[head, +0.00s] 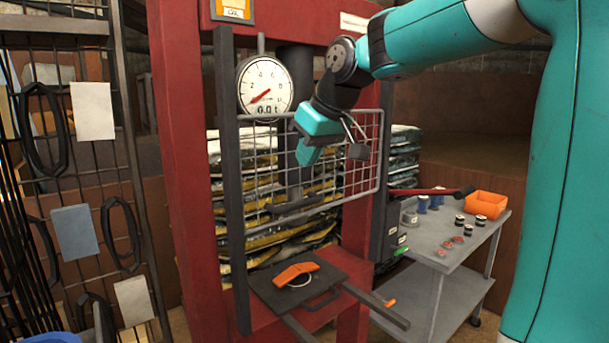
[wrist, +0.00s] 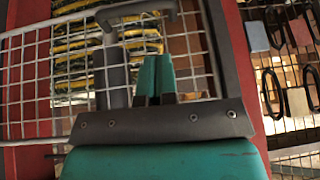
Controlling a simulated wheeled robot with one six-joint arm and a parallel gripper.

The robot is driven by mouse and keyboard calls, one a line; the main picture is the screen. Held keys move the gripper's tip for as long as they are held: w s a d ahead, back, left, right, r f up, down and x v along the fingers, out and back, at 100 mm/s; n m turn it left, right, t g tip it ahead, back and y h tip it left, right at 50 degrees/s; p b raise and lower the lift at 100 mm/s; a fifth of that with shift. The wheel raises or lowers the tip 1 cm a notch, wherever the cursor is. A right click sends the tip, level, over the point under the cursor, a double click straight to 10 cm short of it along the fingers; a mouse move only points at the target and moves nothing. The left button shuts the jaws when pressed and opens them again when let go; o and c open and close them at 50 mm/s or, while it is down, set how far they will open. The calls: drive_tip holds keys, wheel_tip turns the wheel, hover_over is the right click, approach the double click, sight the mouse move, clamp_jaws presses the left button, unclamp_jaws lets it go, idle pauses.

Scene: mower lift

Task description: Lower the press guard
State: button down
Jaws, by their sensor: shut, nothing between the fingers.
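The press guard (head: 357,180) is a grey wire-mesh panel between the dark uprights of the red press. It hangs raised, its lower edge well above the press's dark bed plate (head: 270,299). A dark bar handle (head: 297,207) shows at its lower part; in the wrist view what looks like the same handle (wrist: 137,12) is at the top. My gripper (head: 308,155) is in front of the mesh, above the handle. Its teal fingers (wrist: 154,75) are together with nothing between them. Whether they touch the mesh I cannot tell.
An orange part (head: 295,272) lies on the bed plate below the guard. A round gauge (head: 265,86) is at upper left. A grey trolley (head: 445,240) with an orange bin (head: 485,204) stands right, and a wire rack (head: 70,160) left. A red lever (head: 425,191) sticks out right.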

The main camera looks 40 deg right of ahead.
drive_tip(key=w+d+r, duration=0.1)
drive_tip(key=d+r, duration=0.2)
drive_tip(key=d, duration=0.2)
drive_tip(key=p, duration=0.3)
hover_over(308, 201)
drive_tip(key=shift+m+h, duration=0.4)
drive_tip(key=f, duration=0.8)
drive_tip(key=shift+w+a, duration=0.1)
drive_tip(key=shift+w, duration=0.2)
drive_tip(key=f, duration=0.3)
drive_tip(key=shift+s+f, duration=0.15)
drive_tip(key=shift+s, duration=0.1)
drive_tip(key=shift+f+p, duration=0.3)
drive_tip(key=shift+f, duration=0.2)
